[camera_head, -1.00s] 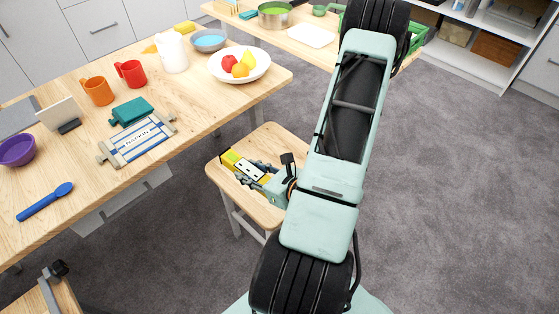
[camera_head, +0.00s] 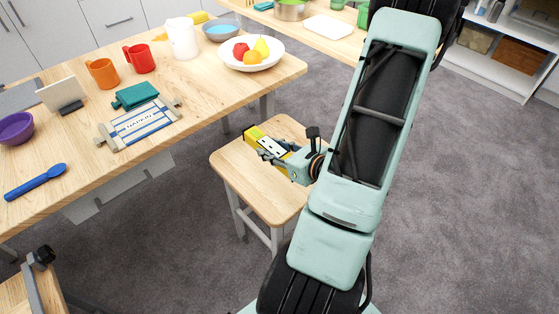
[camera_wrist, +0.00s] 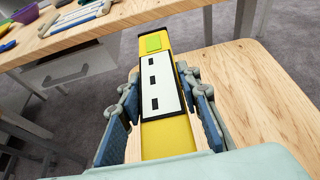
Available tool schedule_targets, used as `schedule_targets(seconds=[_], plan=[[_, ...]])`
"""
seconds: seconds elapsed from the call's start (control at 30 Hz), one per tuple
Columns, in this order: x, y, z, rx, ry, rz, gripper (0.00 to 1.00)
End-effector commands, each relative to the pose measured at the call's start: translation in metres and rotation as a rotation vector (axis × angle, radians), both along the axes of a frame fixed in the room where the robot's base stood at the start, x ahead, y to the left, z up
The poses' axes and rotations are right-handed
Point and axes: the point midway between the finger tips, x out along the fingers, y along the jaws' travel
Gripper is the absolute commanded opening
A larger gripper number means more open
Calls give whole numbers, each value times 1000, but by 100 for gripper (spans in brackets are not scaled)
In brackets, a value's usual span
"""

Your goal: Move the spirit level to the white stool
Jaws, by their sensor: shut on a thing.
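The spirit level is a yellow bar with a white, black-edged panel; it shows in the head view (camera_head: 254,134) and in the wrist view (camera_wrist: 160,87). My gripper (camera_head: 270,150) is shut on it, with a blue-padded finger on each side in the wrist view (camera_wrist: 168,120). The level is over the wooden top of the stool (camera_head: 240,175), which has pale legs; its top also shows in the wrist view (camera_wrist: 265,100). I cannot tell whether the level touches the seat. My arm hides the stool's right part.
The long wooden table (camera_head: 190,95) beside the stool holds a fruit bowl (camera_head: 251,54), a white pitcher (camera_head: 183,38), mugs, a napkin board (camera_head: 140,123) and a blue spoon (camera_head: 36,182). Grey floor at right is clear. A clamp-like item (camera_head: 40,257) is at lower left.

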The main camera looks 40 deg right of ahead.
Motion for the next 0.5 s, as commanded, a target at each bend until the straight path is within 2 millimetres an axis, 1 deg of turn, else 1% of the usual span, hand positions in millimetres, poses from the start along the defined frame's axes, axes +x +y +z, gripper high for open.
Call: schedule_targets(seconds=[0.03, 0.5], plan=[[2, -2, -7, -5, -3, 2, 3], [8, -10, -11, -5, 0, 0, 3]])
